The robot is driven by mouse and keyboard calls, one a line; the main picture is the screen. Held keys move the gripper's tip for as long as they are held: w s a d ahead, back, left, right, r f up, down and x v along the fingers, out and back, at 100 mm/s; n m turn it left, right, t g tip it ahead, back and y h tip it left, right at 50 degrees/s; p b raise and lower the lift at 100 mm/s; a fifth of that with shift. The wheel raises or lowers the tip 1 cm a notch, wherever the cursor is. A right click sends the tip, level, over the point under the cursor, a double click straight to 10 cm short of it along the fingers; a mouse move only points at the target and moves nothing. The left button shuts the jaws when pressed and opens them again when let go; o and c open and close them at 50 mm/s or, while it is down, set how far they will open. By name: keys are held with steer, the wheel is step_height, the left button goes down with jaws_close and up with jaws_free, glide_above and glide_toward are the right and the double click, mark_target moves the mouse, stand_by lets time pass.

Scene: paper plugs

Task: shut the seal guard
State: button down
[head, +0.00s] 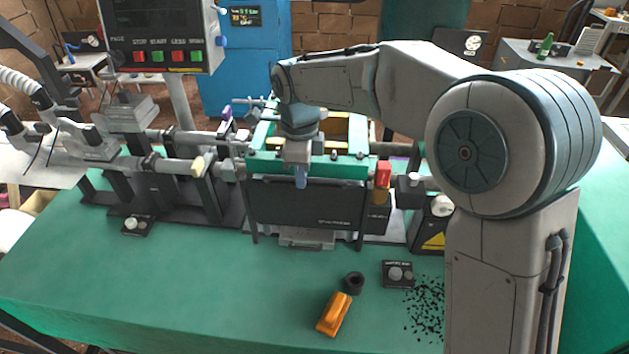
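A machine with a green frame (340,166) stands in the middle of the green table in the head view. A dark flat panel (275,203) hangs upright at its front, below the green bar; small lettering on it is unreadable. I take this panel to be the seal guard, but cannot be sure. My gripper (301,182) points down at the front of the green frame, over the panel's upper edge. Its fingers overlap in this view, so their gap is hidden. I cannot tell whether it touches the panel.
An orange object (334,314), a black ring (354,283) and a small knob box (398,274) lie in front on the table. Black granules (427,310) are scattered at right. A red-topped post (382,175) stands right of the panel. The table's front left is clear.

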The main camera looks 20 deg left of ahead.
steer(key=shift+r, duration=0.2)
steer(key=shift+r+p, duration=0.3)
steer(key=shift+p, duration=0.05)
steer(key=shift+w+a+r, duration=0.1)
stand_by(0.3)
steer(key=c, duration=1.6)
jaws_free()
steer(key=shift+c, duration=0.2)
steer(key=shift+r+p, duration=2.7)
steer(key=shift+r, duration=0.7)
